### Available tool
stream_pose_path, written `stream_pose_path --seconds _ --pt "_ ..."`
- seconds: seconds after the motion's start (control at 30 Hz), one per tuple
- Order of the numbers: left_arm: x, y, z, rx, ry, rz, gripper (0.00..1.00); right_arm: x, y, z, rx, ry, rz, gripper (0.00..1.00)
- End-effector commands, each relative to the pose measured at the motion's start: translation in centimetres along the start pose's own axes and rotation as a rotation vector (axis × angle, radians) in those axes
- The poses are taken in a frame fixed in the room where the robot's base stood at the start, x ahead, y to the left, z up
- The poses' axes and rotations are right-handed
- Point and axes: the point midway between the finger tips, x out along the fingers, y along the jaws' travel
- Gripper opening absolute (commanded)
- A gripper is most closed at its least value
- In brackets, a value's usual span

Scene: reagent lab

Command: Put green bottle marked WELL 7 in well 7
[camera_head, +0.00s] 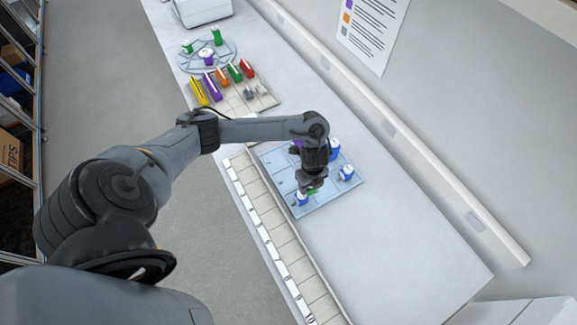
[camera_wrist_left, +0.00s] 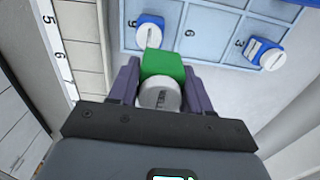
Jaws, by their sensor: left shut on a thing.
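My left gripper (camera_head: 312,186) is shut on a green bottle with a pale lid, held at the near edge of the light blue well tray (camera_head: 326,208). In the left wrist view, the purple fingers of my left gripper (camera_wrist_left: 161,72) close on both sides of the green bottle (camera_wrist_left: 163,64). The tray (camera_wrist_left: 205,18) shows wells marked 9, 6 and 3 beyond the bottle; well 7 cannot be made out. My right gripper is not in view.
Blue bottles stand by marks 9 (camera_wrist_left: 150,30) and 3 (camera_wrist_left: 262,53). A numbered strip of pale compartments (camera_head: 272,232) runs along the tray's near side. A rack of coloured items (camera_head: 222,84) and a round carousel (camera_head: 195,57) stand farther back. The bench right of the tray is clear.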

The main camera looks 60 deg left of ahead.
Motion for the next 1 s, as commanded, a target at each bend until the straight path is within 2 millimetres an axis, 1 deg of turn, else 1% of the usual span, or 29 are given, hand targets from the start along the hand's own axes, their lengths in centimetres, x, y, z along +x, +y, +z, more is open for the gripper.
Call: stream_pose_path --seconds 0.03,0.07,0.17,0.27,0.37,0.5,0.63,0.7,0.77,0.87,1.0 --pt "0.1 0.7 -0.3 0.015 -0.003 0.002 0.19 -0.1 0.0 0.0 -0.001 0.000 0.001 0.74" --pt "0.3 0.8 -0.1 0.019 -0.005 0.002 0.19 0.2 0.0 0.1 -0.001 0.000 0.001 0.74" --pt "0.9 1.0 1.2 0.028 -0.007 0.000 0.19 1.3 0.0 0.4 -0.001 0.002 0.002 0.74" --pt "1.3 0.8 3.5 0.028 -0.008 -0.002 0.19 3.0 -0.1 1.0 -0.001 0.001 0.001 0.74" --pt "1.4 0.1 6.4 0.016 -0.009 -0.003 0.19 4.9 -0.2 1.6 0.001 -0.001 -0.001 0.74" --pt "0.8 -0.9 10.0 -0.012 -0.005 -0.003 0.19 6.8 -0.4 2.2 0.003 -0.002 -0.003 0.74" --pt "0.1 -1.8 11.7 -0.025 -0.002 -0.001 0.19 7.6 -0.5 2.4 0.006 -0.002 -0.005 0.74" --pt "0.1 -1.9 12.4 -0.031 -0.002 0.001 0.19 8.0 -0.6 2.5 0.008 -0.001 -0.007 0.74" --pt "0.5 -1.7 13.0 -0.030 -0.002 0.003 0.19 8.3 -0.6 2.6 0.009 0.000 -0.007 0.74" --pt "1.6 -1.1 14.5 -0.032 -0.003 0.005 0.19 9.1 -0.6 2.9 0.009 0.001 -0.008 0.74" --pt "3.4 0.1 17.1 -0.034 -0.003 0.006 0.19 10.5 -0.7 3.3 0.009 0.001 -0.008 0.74"
